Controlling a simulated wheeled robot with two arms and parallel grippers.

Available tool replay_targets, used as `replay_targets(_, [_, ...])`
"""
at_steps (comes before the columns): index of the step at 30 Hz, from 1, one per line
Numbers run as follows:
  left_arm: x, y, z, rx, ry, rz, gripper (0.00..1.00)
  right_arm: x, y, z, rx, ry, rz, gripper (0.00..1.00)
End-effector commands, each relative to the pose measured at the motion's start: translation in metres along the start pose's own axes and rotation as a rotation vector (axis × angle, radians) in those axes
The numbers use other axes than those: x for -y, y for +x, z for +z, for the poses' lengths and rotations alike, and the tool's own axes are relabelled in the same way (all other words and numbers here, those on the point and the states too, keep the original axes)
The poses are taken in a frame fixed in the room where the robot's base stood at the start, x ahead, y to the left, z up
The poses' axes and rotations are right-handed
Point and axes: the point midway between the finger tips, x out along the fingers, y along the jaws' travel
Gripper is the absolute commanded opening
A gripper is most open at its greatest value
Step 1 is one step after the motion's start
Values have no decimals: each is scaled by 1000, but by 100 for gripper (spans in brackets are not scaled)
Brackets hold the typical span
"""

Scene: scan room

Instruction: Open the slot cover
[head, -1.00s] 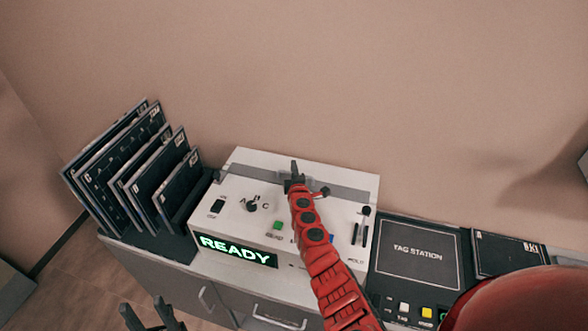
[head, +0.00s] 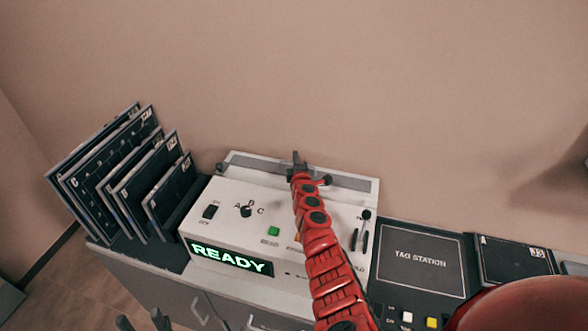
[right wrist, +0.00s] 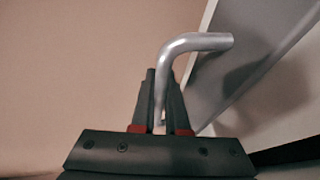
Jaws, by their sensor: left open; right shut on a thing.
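The slot cover (head: 348,181) is a grey strip along the back of the white scanner's top. My right gripper (head: 297,163) is over it, and its arm hides the middle of the strip. In the right wrist view my right gripper (right wrist: 165,100) is shut on a bent metal handle (right wrist: 196,41). A grey panel (right wrist: 235,45) slants beside the handle. A dark round knob (head: 327,181) shows just right of the gripper. My left gripper (head: 143,322) is open and empty at the bottom edge, mostly cut off and away from the scanner.
The white scanner (head: 225,195) has a lit READY display (head: 232,259), a dial, a green button and sliders. A rack of dark plates (head: 120,180) stands to its left. The tag station (head: 420,257) lies to its right. The wall (head: 300,70) is close behind.

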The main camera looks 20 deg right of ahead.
Motion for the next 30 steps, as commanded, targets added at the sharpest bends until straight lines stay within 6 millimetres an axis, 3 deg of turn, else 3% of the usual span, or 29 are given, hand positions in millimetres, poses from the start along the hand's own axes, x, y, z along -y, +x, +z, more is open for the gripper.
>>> replay_targets(8, [0, 0, 0, 0, 0, 0, 50, -2, 1, 1, 0, -1, 1, 0])
replay_targets(9, [0, 0, 0, 0, 0, 0, 50, -1, 1, 1, 0, -1, 1, 14])
replay_targets(11, [0, 0, 0, 0, 0, 0, 50, -1, 1, 1, 0, -1, 0, 25])
replay_targets(23, [0, 4, -1, 0, 0, 0, 50, -3, -3, 0, 0, -2, 1, 25])
replay_targets(30, [2, 29, -5, 0, 0, 0, 50, -5, -28, -1, -4, -8, -2, 25])
